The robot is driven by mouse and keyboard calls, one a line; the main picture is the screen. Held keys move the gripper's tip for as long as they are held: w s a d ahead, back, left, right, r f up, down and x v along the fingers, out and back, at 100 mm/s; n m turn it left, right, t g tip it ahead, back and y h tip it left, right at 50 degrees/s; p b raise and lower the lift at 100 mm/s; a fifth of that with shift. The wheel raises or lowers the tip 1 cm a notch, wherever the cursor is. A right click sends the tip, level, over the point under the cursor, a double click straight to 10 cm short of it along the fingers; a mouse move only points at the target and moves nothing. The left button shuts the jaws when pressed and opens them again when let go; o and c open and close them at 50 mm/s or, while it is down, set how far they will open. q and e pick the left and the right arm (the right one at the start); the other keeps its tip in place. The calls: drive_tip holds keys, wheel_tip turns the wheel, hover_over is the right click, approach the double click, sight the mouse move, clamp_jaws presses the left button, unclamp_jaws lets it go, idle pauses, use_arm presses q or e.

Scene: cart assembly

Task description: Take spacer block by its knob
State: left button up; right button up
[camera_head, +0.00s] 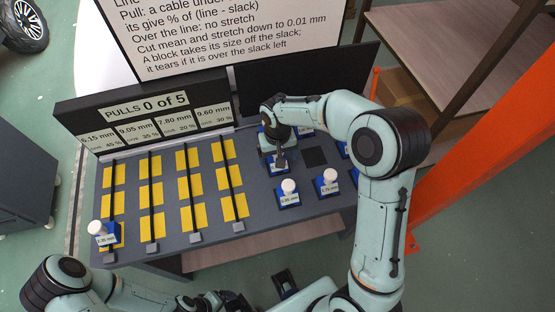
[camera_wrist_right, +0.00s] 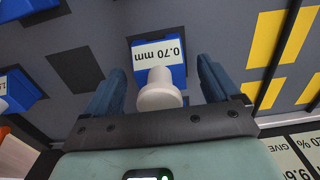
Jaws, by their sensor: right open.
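A blue spacer block (camera_wrist_right: 178,72) labelled 0.70 mm shows in the right wrist view, with its white round knob (camera_wrist_right: 158,92) toward the camera. My right gripper (camera_wrist_right: 162,74) is open, with one finger on each side of the knob and a gap to both. In the head view my right gripper (camera_head: 279,155) is over the back part of the block area and partly hides the block below it. The dark end of my left arm (camera_head: 286,284) is low in the head view, off the table; its jaws are unclear.
Other knobbed blocks stand close by, at the front (camera_head: 288,198) and front right (camera_head: 327,186). Another block (camera_head: 105,238) is at the left end. Cables run over yellow pads (camera_head: 190,187) on the left. A sign panel (camera_head: 145,110) rises behind. A dark square (camera_head: 315,156) is bare.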

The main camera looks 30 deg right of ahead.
drive_tip(key=shift+f, duration=0.8)
drive_tip(key=c, duration=1.1)
drive_tip(key=shift+c, duration=0.2)
drive_tip(key=shift+r, duration=0.1)
